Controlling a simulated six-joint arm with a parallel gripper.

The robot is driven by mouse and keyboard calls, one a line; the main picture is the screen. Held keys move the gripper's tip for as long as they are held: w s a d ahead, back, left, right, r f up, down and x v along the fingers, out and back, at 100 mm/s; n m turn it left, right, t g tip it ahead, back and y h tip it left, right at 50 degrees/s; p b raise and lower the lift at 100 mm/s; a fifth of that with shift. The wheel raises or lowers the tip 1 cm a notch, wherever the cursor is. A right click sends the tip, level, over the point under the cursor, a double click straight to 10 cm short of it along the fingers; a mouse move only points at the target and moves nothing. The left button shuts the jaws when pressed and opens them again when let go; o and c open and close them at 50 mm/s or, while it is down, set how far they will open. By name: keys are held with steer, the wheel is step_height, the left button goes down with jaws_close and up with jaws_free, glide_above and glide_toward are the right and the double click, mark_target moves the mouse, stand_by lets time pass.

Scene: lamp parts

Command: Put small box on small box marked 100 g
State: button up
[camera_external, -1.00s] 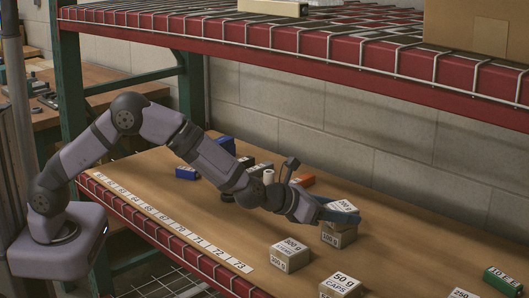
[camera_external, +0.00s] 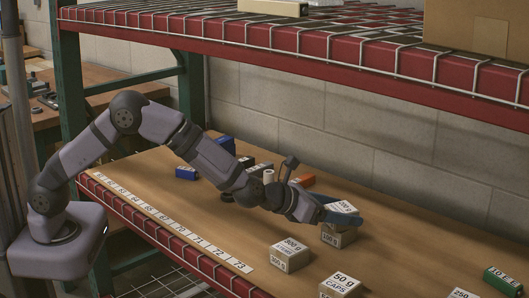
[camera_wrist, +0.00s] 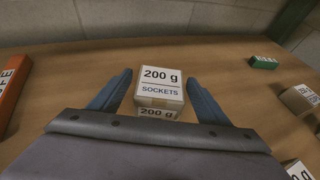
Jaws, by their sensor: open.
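A small white-labelled box reading "200 g SOCKETS" (camera_wrist: 160,84) sits between the two fingers of my gripper (camera_wrist: 158,92) in the wrist view. The fingers are open, with a gap on each side of the box. In the external view my gripper (camera_external: 340,217) reaches over the box (camera_external: 343,207), and a finger crosses its middle. A cardboard side with a label (camera_external: 338,240) shows below the finger. The finger hides whether this is a second box underneath. I cannot read a 100 g label on any box.
A "300 g" box (camera_external: 290,256) and a "50 g CAPS" box (camera_external: 340,284) stand nearer the front. A green block (camera_external: 502,281) lies at right. An orange block (camera_wrist: 12,88) is left in the wrist view. Wood behind the box is clear.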

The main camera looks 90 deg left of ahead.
steer(key=v, duration=1.2)
steer(key=shift+b, duration=0.45)
steer(key=shift+f, duration=0.1)
